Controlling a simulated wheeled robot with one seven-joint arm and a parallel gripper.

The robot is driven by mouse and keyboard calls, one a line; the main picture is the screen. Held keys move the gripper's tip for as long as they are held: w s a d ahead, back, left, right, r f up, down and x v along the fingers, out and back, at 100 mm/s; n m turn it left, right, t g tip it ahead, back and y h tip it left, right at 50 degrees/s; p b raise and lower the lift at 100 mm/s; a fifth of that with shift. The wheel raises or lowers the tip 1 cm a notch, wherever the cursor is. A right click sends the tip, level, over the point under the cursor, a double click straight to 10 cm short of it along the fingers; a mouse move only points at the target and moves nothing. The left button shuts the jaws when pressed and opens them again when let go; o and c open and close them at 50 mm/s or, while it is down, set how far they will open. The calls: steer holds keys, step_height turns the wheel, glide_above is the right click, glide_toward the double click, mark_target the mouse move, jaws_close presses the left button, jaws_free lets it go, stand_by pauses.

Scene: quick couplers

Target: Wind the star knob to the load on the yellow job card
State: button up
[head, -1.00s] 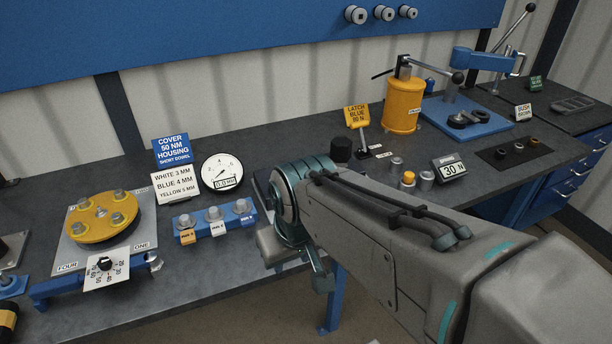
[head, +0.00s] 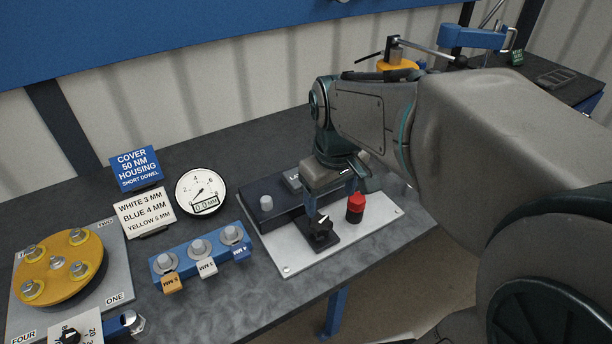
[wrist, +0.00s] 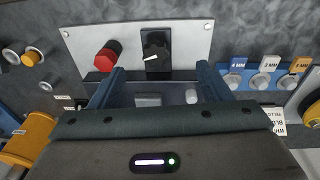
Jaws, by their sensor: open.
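My gripper (head: 332,195) is open and points down over a pale plate (head: 372,238) at the bench's front edge. On the plate are a black knob (head: 320,232) with a white pointer mark, on a black base, and a red knob or button (head: 355,207). In the wrist view the black knob (wrist: 155,53) lies just beyond and between my fingertips (wrist: 160,72), with nothing held. The red piece (wrist: 107,56) is beside it, near the left finger. I cannot tell whether either is the star knob. The yellow job card is not readable now; my arm blocks much of that side.
A dark block (head: 282,203) with a pale stud stands at the back of the plate. To the left are a blue rack (head: 180,262), a dial gauge (head: 201,190), text cards (head: 143,212) and a yellow disc (head: 58,267). A yellow cylinder (head: 398,66) is behind my arm.

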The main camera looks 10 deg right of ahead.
mark_target(320, 222)
steer(key=w+f+n+g, duration=0.1)
steer(key=w+f+n, duration=0.15)
steer(key=w, duration=0.45)
steer(key=shift+n, duration=0.35)
step_height(320, 222, down, 13)
steer(key=shift+s+d+r+b, duration=0.1)
steer(key=shift+s+b, duration=0.05)
steer(key=shift+b, duration=0.3)
steer(key=c, duration=1)
